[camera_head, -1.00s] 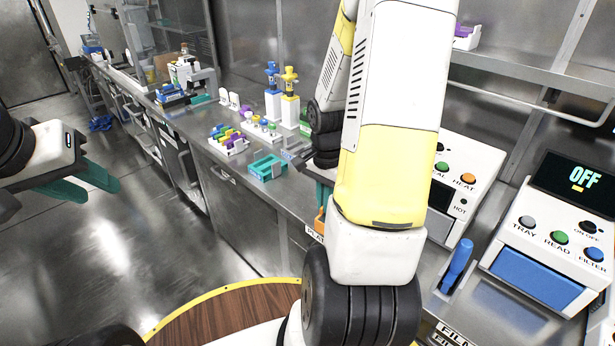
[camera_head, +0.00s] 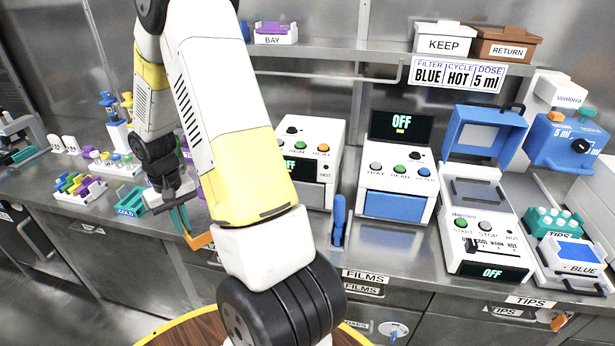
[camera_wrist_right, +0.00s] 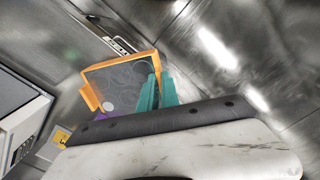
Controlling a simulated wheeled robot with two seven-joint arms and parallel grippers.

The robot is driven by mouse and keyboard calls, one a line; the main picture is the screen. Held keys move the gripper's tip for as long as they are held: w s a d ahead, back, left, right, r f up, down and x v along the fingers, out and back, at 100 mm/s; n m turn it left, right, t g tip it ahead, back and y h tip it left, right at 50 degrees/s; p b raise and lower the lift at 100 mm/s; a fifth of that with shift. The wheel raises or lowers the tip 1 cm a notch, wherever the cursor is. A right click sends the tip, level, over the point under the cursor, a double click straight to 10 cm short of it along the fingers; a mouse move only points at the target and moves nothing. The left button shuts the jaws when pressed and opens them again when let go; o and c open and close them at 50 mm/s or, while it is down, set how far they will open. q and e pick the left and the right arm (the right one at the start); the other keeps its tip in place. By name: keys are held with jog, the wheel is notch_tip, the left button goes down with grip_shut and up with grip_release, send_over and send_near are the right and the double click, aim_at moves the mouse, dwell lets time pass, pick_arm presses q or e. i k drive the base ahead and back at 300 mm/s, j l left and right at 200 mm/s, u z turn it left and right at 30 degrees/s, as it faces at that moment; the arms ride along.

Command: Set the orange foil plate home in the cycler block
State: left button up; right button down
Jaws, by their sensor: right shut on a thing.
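My right gripper (camera_head: 182,220) is in the left part of the head view, in front of the bench edge, its teal fingers partly hidden by my arm. It is shut on the orange foil plate (camera_head: 201,240). In the right wrist view the plate (camera_wrist_right: 120,78) shows as an orange frame around a grey foil face, with the teal fingers (camera_wrist_right: 157,92) on one edge. The cycler (camera_head: 489,250) stands at the right of the bench. Its blue lid (camera_head: 484,132) is raised and its dark block (camera_head: 479,191) is exposed, apart from the plate. My left gripper is out of view.
Two white instruments (camera_head: 397,190) stand left of the cycler, with a blue upright handle (camera_head: 338,221) before them. A tips tray (camera_head: 572,254) and a blue 5 ml device (camera_head: 567,143) are at its right. A shelf (camera_head: 330,78) runs above. A teal cold rack (camera_head: 150,199) lies left.

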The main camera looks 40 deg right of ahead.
aim_at(477, 191)
jog(key=k+j+z, duration=0.1)
jog(key=z, duration=0.25)
jog(key=k+j+z, duration=0.1)
jog(key=z, duration=0.25)
jog(key=k+j+z, duration=0.1)
jog(key=z, duration=0.25)
jog(key=i+z, duration=0.15)
jog(key=z, duration=0.35)
jog(key=i+z, duration=0.1)
jog(key=z, duration=0.35)
jog(key=i+z, duration=0.15)
jog(key=z, duration=0.35)
jog(key=i+j+z, duration=0.1)
jog(key=z, duration=0.4)
